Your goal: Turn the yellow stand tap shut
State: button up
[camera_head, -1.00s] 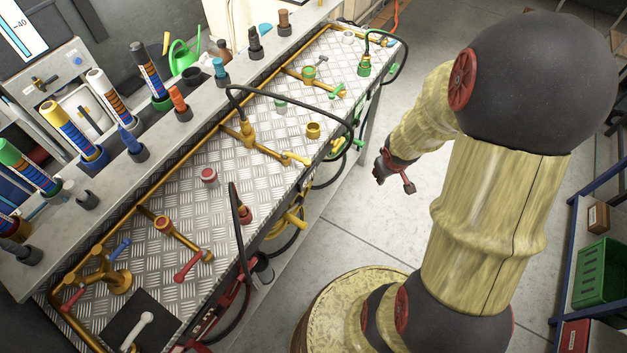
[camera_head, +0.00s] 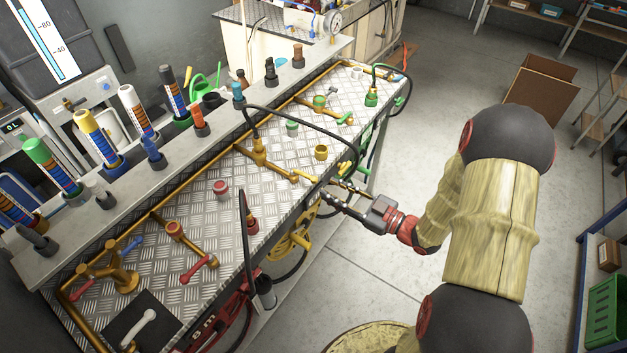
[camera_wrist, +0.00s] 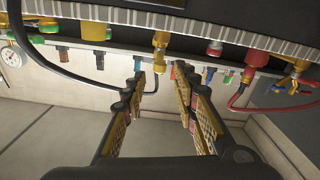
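The yellow stand tap (camera_head: 300,177) is on the brass pipe near the front edge of the bench, with its yellow lever toward the edge. My gripper (camera_head: 338,195) is just right of it, reaching in from the aisle side. The fingers are spread with nothing between them. In the wrist view, my gripper (camera_wrist: 162,88) is also open, its fingers pointing toward the bench. A yellow fitting (camera_wrist: 160,42), probably this tap, shows above and between the fingers. I see no contact with the tap; the exact gap cannot be told.
A yellow cup fitting (camera_head: 321,152) stands close behind the tap. A black hose (camera_head: 310,118) arches over that area. A yellow hose reel (camera_head: 292,240) hangs below the bench edge. A red-levered tap (camera_head: 205,262) is nearer left.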

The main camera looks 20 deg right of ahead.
aim_at(317, 181)
jog(key=shift+b+x, duration=0.8)
jog(key=shift+x, duration=3.1)
jog(key=shift+c, duration=1.3)
jog(key=c, duration=0.4)
grip_shut()
